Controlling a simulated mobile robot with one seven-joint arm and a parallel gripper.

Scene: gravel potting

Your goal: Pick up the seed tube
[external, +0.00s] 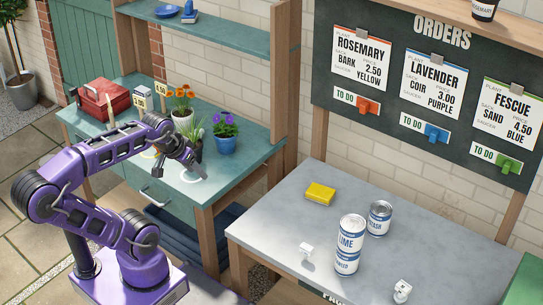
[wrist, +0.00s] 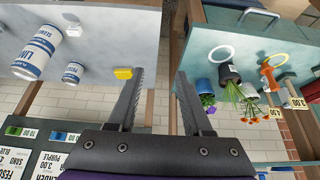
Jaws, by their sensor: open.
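I cannot make out a seed tube for certain in either view. My gripper (wrist: 160,75) is open and empty, with its two dark fingers apart. In the external view my gripper (external: 198,168) is over the green bench, beside the potted plants. The wrist view is turned upside down and looks out past the fingers over the gap between the two benches. A small orange item (wrist: 268,76) lies by the pots there, too small to identify.
The green bench (external: 245,160) holds a red toolbox (external: 98,98), orange flowers (external: 181,95) and a blue pot (external: 225,145). The grey table (external: 420,255) holds a lime can (external: 350,232), a smaller can (external: 380,217), a yellow block (external: 320,193) and small white items. An orders board (external: 430,75) hangs behind.

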